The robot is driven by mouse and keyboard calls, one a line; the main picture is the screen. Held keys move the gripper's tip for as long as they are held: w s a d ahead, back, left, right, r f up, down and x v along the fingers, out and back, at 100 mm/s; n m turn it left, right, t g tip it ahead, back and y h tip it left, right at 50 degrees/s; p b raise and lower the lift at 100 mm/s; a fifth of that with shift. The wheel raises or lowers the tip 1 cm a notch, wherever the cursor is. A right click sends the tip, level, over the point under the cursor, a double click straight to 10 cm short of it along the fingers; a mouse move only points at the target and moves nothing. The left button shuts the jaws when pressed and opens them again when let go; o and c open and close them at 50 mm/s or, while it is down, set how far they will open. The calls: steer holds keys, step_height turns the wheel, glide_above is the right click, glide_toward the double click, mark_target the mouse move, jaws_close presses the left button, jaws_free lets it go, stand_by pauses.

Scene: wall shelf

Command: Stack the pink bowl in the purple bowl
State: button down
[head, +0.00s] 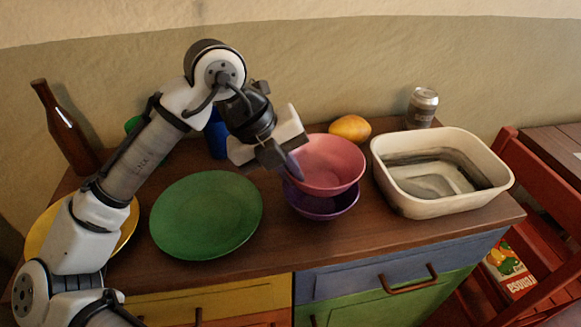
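The pink bowl (330,165) is upright and sits over the purple bowl (322,204), hiding most of the purple bowl's inside. I cannot tell whether the pink bowl rests in the purple bowl or is held just above it. The purple bowl stands on the wooden cabinet top. My gripper (290,160) is at the left rim of the pink bowl, with one finger against or inside that rim. The fingers partly hide the rim, so I cannot tell whether they are shut on it.
A green plate (206,214) lies left of the bowls, with a yellow plate (122,228) partly behind my arm. A cream basin (440,203) stands close on the right. A mango (350,128), a can (422,107), a blue cup (216,138) and a brown bottle (66,130) stand behind.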

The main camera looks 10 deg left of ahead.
steer(key=c, duration=1.6)
jaws_free()
steer(key=shift+c, duration=0.2)
steer(key=shift+r, duration=0.15)
steer(key=shift+r, duration=0.25)
steer(key=v, duration=1.2)
steer(key=shift+r+p, duration=0.3)
steer(key=shift+p, duration=0.05)
